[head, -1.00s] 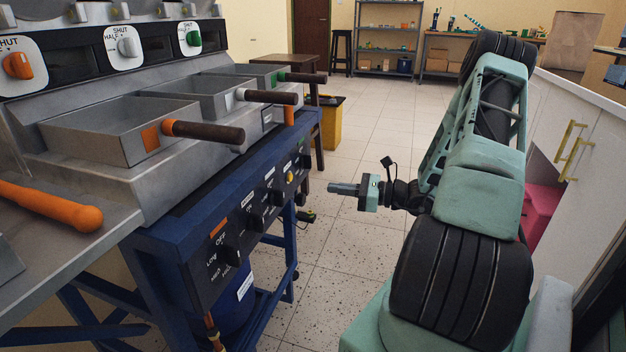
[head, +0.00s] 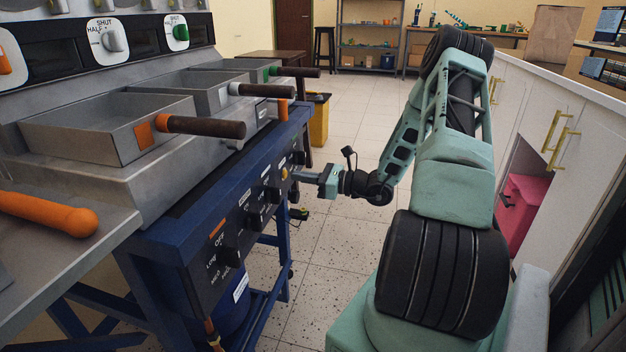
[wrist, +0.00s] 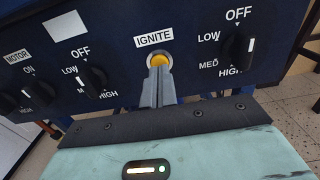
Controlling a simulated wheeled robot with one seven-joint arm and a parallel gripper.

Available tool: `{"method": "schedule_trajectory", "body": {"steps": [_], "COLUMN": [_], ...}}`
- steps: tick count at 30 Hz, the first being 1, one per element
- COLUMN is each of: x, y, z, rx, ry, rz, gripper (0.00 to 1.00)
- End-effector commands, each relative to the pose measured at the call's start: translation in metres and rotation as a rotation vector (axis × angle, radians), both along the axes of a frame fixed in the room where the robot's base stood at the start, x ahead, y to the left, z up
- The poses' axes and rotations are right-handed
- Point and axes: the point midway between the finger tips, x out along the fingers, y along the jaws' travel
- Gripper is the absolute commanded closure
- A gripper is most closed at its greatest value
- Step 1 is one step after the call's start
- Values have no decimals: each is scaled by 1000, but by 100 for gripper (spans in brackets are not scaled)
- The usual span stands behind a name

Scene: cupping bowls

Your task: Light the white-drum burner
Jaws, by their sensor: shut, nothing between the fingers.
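My gripper (head: 297,176) is shut and empty, pointed at the front of the blue panel. In the wrist view its fingertips (wrist: 159,70) overlap the lower part of the yellow button (wrist: 159,60) under the IGNITE label (wrist: 154,38); I cannot tell whether they touch it. The button also shows in the head view (head: 284,173). Left of it is the black burner knob (wrist: 93,80) below a white plate (wrist: 65,25); its white mark points left and down, between LOW and MED. The white-tagged tray (head: 200,92) is the middle one above the panel.
The MOTOR knob (wrist: 40,92) is at the left and another burner knob (wrist: 240,47) at the right of the button. An orange-tagged tray (head: 90,125) with a wooden handle (head: 205,127) juts over the panel. White cabinets (head: 545,125) line the right side; tiled floor lies between.

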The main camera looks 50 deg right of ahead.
Motion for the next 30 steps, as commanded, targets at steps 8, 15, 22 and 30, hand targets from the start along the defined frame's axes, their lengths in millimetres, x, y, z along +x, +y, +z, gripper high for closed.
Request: {"method": "schedule_trajectory", "body": {"steps": [8,15,22,30], "x": [7,7,13,19], "y": [3,3,6,8], "z": [0,0,1,0], "rx": [1,0,1,0], "ry": [1,1,0,0], "rz": [0,0,1,1], "gripper": [100,100,100,100]}}
